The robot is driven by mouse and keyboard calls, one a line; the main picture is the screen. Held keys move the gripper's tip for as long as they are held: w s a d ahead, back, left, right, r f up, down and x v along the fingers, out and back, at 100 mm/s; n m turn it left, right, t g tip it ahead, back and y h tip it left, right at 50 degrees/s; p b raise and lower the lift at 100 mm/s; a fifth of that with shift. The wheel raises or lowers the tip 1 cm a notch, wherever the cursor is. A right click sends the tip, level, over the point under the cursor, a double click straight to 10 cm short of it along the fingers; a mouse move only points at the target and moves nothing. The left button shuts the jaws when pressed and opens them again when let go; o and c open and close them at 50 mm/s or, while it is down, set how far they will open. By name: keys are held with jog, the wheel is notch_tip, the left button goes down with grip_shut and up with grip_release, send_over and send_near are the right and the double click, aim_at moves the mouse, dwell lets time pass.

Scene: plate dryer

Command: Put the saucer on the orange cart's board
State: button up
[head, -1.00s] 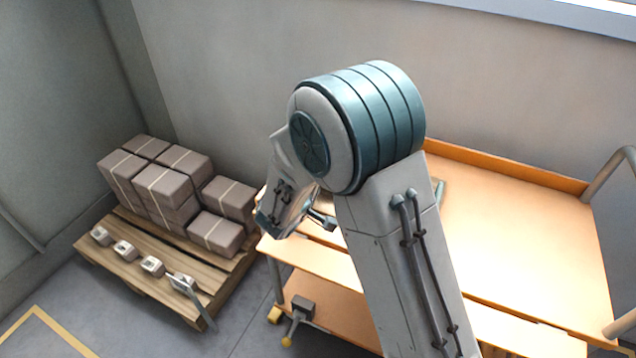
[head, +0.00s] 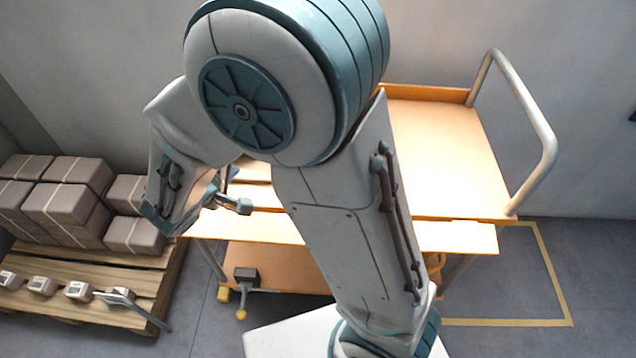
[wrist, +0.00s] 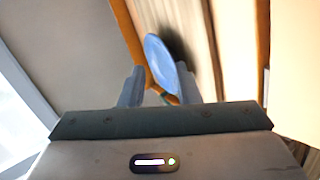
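The blue saucer (wrist: 162,62) shows in the wrist view as a narrow ellipse, just beyond and between my fingertips. Its lower end is close to the right finger. A dark shadow lies beside it on the pale board surface; I cannot tell whether it rests on it or is just above. My gripper (wrist: 160,84) has its fingers apart, with a gap wider than the saucer's edge. In the head view my gripper (head: 233,191) is over the left end of the orange cart (head: 440,150), and my arm hides much of the cart. I cannot make out the saucer there.
A pallet (head: 120,262) with strapped boxes (head: 68,204) stands left of the cart. A bent handle rail (head: 535,125) rises at the cart's right end. The right part of the cart top is clear. A wall stands behind.

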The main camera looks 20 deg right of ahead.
jog(key=s+d+r+m+g+h, duration=0.15)
jog(key=s+d+m+g, duration=0.4)
jog(key=d, duration=0.75)
jog(key=s+d+r+m+g+y, duration=0.2)
jog(key=s+r+m+g+y, duration=0.1)
jog(key=s+y, duration=0.5)
jog(key=s+m, duration=0.1)
jog(key=s, duration=0.2)
jog(key=shift+d, duration=0.35)
